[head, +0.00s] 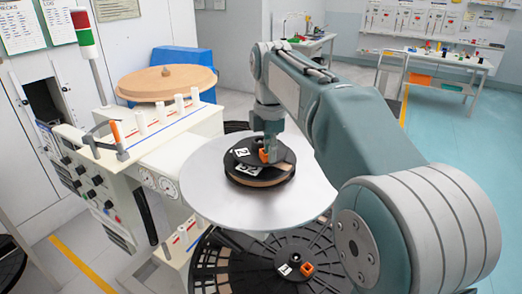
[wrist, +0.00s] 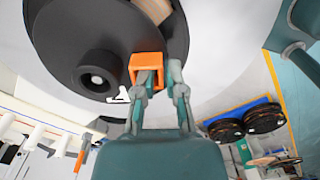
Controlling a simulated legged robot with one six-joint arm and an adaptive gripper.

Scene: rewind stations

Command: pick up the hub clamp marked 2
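An orange hub clamp (head: 263,156) sits on a stack of black reels (head: 284,172) on the round silver platter (head: 208,190). White labels (head: 242,152) lie beside it, one apparently reading 2. My gripper (head: 272,143) is down at this clamp. A second orange clamp (head: 307,268) sits on a lower black reel, beside a label that appears to read 1.
A white machine (head: 150,145) with pegs, gauges and knobs stands left of the platter. A round wooden disc (head: 165,84) sits behind it by a blue box (head: 185,58). Workbenches (head: 430,55) stand along the back, with open floor before them at right.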

